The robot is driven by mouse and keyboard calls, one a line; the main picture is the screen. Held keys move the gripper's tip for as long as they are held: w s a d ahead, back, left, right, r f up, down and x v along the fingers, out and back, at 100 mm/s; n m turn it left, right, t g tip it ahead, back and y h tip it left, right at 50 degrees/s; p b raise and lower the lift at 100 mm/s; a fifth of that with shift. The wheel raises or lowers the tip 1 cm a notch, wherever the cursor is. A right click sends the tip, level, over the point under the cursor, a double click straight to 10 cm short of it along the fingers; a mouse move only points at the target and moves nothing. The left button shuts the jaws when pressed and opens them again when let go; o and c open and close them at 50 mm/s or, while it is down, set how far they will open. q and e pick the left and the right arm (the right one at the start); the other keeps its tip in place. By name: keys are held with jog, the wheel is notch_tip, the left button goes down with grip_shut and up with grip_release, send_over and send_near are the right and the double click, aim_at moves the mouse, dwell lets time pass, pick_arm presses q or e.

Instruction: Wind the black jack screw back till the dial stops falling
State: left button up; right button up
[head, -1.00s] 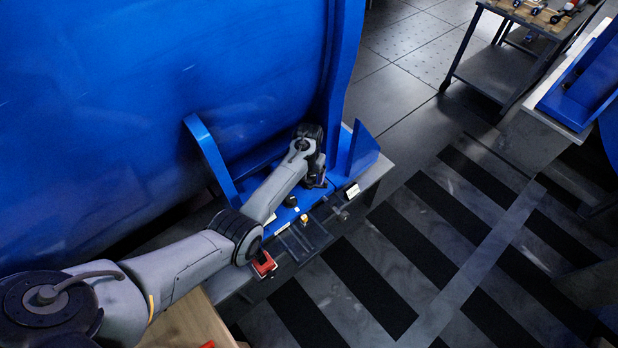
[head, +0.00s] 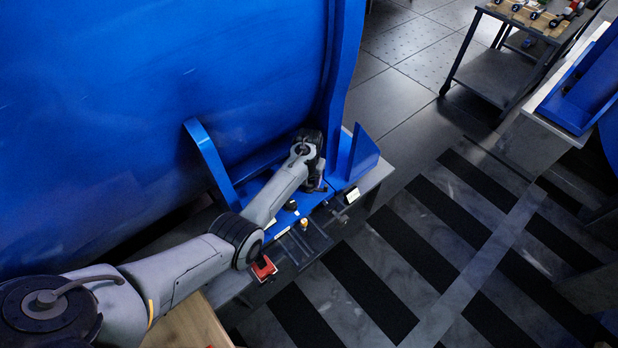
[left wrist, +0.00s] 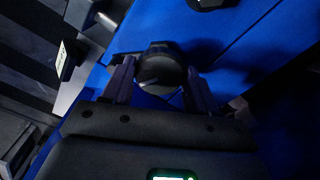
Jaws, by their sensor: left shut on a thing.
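The black jack screw (left wrist: 160,68) shows as a round dark knob with a pale mark on its face in the left wrist view. It stands at the blue fixture's edge. My left gripper (left wrist: 160,88) has one finger on each side of the knob and is shut on it. In the head view my left gripper (head: 316,182) is at the right end of the blue base, mostly hidden by my own wrist. The likely dial, a small white-faced box (head: 352,194), sits at the base's front edge just right of the gripper. Its reading is too small to tell. My right gripper is out of view.
A big blue housing (head: 150,90) fills the left, with a blue upright plate (head: 364,153) beside my gripper. A black knob (head: 290,205) and a red block (head: 264,268) lie nearer my forearm. A cart (head: 495,75) stands far right. The striped floor is clear.

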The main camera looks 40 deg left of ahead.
pick_arm(q)
jog(key=n+p, duration=0.2)
jog(key=n, duration=0.1)
jog(key=shift+r, duration=0.2)
jog(key=shift+n+p, duration=0.65)
jog(key=shift+n, duration=0.35)
jog(key=n, duration=0.2)
jog(key=shift+d+f+n, duration=0.1)
jog(key=shift+n, duration=0.2)
jog(key=n, duration=0.4)
jog(key=shift+w+n, duration=0.15)
jog(key=shift+n, duration=1.55)
jog(key=shift+n, duration=0.3)
